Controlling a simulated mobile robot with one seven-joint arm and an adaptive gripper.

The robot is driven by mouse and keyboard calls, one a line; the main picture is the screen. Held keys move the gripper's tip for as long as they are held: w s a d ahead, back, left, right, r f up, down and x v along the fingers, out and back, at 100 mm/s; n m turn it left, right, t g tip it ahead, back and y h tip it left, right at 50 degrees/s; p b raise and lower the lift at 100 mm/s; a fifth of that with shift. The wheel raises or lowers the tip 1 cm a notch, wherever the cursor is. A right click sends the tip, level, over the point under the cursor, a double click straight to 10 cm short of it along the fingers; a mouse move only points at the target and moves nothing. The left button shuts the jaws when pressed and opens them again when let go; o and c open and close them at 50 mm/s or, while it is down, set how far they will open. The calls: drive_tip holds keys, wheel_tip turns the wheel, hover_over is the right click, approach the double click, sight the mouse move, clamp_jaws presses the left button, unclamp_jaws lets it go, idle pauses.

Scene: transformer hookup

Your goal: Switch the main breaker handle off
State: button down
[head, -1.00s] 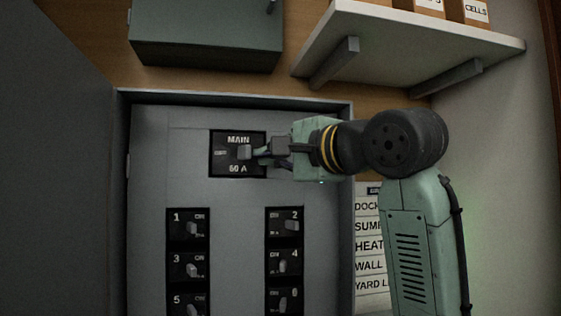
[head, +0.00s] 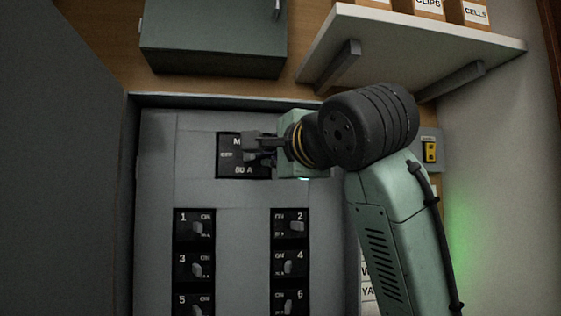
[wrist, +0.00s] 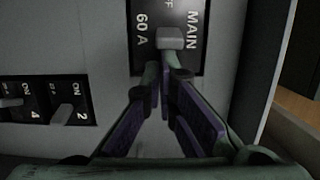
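The main breaker (head: 229,168) is a black plate marked MAIN and 60 A, high on the grey panel. Its light grey handle (wrist: 170,39) stands out from the plate just beyond my fingertips in the wrist view, with part of the OFF label above it there. My gripper (head: 254,150) reaches in from the right and covers part of the plate in the head view. In the wrist view my gripper (wrist: 162,76) has its fingertips close together at the handle. The right fingertip overlaps the handle's lower edge; I cannot tell whether they touch or whether the fingers are fully closed.
Smaller numbered breakers (head: 195,266) stand in two columns below. An open grey door (head: 65,180) is at left. A grey box (head: 213,35) hangs above, and a shelf (head: 400,35) with cartons is at upper right. A yellow switch (head: 430,151) is on the right.

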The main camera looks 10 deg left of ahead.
drive_tip(key=shift+s+a+b, duration=0.35)
drive_tip(key=shift+s, duration=0.05)
drive_tip(key=shift+s+a+b, duration=0.4)
drive_tip(key=shift+a+b, duration=0.05)
drive_tip(key=shift+d, duration=0.1)
